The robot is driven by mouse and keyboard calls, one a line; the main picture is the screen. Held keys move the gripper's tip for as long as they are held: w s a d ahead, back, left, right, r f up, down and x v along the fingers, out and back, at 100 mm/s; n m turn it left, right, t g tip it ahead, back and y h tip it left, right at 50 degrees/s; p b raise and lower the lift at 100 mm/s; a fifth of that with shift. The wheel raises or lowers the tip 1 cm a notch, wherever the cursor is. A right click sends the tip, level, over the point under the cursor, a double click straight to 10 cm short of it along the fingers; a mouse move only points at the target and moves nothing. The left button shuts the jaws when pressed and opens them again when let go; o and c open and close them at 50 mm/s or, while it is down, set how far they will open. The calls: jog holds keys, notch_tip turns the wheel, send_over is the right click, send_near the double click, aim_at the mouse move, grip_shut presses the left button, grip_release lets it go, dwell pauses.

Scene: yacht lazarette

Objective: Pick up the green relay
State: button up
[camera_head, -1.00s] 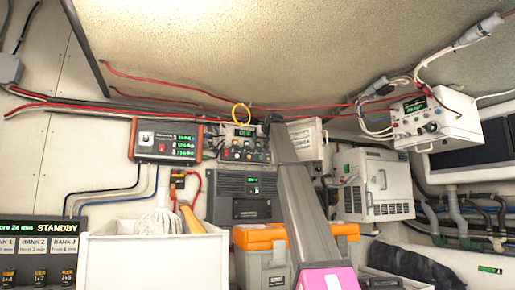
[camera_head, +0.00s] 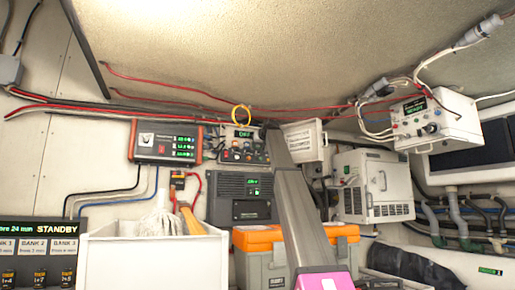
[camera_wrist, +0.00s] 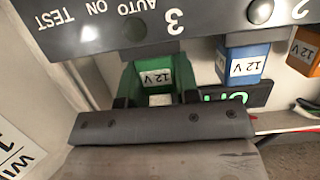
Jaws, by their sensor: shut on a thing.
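The green relay (camera_wrist: 160,75) shows in the wrist view, with a white "12 V" label that reads upside down. It sits directly below the number 3 on a dark panel (camera_wrist: 105,25). My gripper (camera_wrist: 158,98) is shut on it, with dark fingers at its left and right sides. The dark palm bar hides the near part. I cannot tell whether the relay is seated in the panel or free of it. In the head view I cannot make out the gripper's fingertips or the green relay.
In the head view a white bin (camera_head: 150,262) stands at lower left. An orange-lidded grey case (camera_head: 262,268) stands beside my arm.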

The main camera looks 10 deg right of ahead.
jog(key=shift+r, duration=0.25)
jog(key=s+d, duration=0.2)
jog(key=s, duration=0.6)
jog(key=s+d, duration=0.2)
jog(key=s, duration=0.7)
jog(key=shift+s+d+r, duration=0.2)
jog(key=shift+d+r, duration=0.15)
jog(key=shift+r, duration=0.1)
jog(key=shift+s, duration=0.1)
